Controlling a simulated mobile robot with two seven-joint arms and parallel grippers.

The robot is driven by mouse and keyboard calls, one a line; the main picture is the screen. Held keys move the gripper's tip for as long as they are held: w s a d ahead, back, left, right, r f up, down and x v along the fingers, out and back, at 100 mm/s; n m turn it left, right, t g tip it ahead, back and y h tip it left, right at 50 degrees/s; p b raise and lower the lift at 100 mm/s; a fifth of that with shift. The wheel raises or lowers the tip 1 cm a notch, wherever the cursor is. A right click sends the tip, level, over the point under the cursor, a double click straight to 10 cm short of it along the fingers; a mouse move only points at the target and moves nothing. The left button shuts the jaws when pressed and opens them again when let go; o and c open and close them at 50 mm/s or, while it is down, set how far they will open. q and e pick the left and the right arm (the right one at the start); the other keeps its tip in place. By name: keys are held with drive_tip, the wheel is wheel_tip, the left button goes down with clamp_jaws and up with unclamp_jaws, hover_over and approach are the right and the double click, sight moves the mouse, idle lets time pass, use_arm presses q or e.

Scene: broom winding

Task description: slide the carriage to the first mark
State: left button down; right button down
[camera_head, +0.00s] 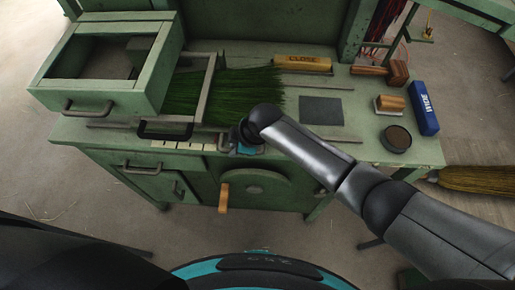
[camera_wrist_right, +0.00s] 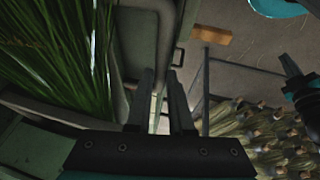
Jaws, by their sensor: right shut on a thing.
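The carriage appears to be the grey metal frame (camera_head: 206,88) that stands across the green bristles on the bench; a black handle (camera_head: 165,133) shows at its near left. A row of pale marks (camera_head: 183,146) runs along the bench's front edge below it. My right gripper (camera_head: 238,147) is at the front edge, just right of the marks, mostly hidden by its own wrist. In the right wrist view its two dark fingers (camera_wrist_right: 164,100) point away from the camera. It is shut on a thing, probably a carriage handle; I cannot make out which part. My left gripper is not in view.
A green open-topped box (camera_head: 105,70) stands at the left of the bench. Green bristles (camera_head: 235,85) lie mid-bench. A dark square plate (camera_head: 321,110), a round tin (camera_head: 396,138), a wooden-handled block (camera_head: 390,103) and a blue box (camera_head: 424,108) are at the right. A wooden crank handle (camera_head: 223,198) sticks out in front.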

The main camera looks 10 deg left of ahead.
sight(220, 149)
drive_tip(key=shift+s+a+b, duration=0.1)
drive_tip(key=shift+a+b, duration=0.2)
drive_tip(key=shift+a, duration=1.55)
drive_tip(key=c, duration=0.8)
unclamp_jaws()
drive_tip(key=shift+d+r, duration=0.1)
drive_tip(key=p+v, duration=0.2)
drive_tip(key=v, duration=1.3)
drive_tip(key=shift+p, duration=0.4)
drive_tip(key=shift+s, duration=0.15)
